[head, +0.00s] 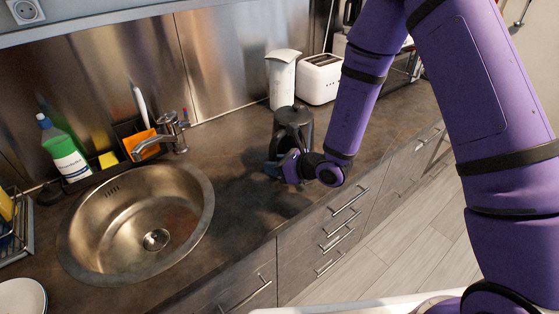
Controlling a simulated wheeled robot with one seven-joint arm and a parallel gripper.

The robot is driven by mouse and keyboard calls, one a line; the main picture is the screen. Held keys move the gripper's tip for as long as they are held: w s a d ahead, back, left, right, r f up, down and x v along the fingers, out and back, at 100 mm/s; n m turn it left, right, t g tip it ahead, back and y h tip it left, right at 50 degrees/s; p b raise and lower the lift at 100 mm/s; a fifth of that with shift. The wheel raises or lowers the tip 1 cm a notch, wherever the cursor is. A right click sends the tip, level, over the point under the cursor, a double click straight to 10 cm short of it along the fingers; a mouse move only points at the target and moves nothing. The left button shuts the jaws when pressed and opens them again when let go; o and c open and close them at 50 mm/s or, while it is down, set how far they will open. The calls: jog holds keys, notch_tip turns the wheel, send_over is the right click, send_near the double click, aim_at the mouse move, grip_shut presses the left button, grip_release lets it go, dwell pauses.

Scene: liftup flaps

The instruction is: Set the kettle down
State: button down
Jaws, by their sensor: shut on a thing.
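The black kettle (295,119) is on or just above the dark countertop (234,146), right of the sink; I cannot tell whether its base touches the surface. It looks upright. My gripper (279,164) is at its near side, shut on the kettle. The fingers and the lower part of the kettle are dark and partly hidden by my wrist.
The round metal sink (120,225) with a faucet (168,132) lies to the left. A white container (282,80) and a white toaster (319,79) stand behind the kettle near the wall. A green-and-white bottle (64,150) stands behind the sink. Bare counter lies between sink and kettle.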

jog(key=shift+f, duration=0.1)
dwell(0.3)
jog(key=c, duration=1)
grip_release()
